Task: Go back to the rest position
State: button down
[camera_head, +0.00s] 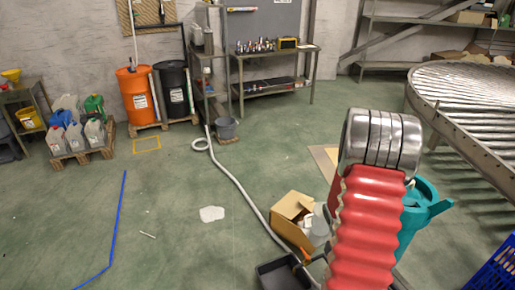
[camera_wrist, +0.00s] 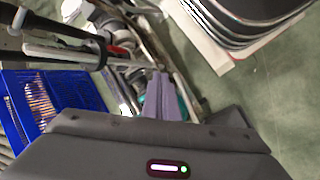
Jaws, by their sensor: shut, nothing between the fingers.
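My arm, red and ribbed with a banded metal joint, rises at the right of the head view. My gripper is not visible in the head view. In the wrist view, my gripper (camera_wrist: 162,78) shows as two purple-grey fingers close together, pointing up the picture. The fingers are shut with nothing between them. They appear clear of the things behind them.
An open cardboard box (camera_head: 290,220) and a black tray (camera_head: 283,275) lie beside my arm. A teal bin (camera_head: 425,205) stands partly behind it. A blue crate (camera_head: 497,268) is at lower right, and a roller conveyor (camera_head: 465,95) beyond. Floor at left centre is mostly clear.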

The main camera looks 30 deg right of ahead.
jog(key=w+a+r+n+t, duration=0.2)
jog(key=a+r+n+t, duration=0.1)
jog(key=a+r, duration=0.8)
jog(key=w+a+r+n+t, duration=0.3)
jog(key=a+r+t, duration=0.1)
jog(key=a+r, duration=0.7)
jog(key=w+a+r+n+t, duration=0.2)
jog(key=a+r+n+t, duration=0.2)
jog(key=a+r, duration=0.7)
jog(key=shift+w+a+r+y, duration=0.25)
jog(key=shift+a+r+y, duration=0.15)
jog(key=shift+a, duration=0.4)
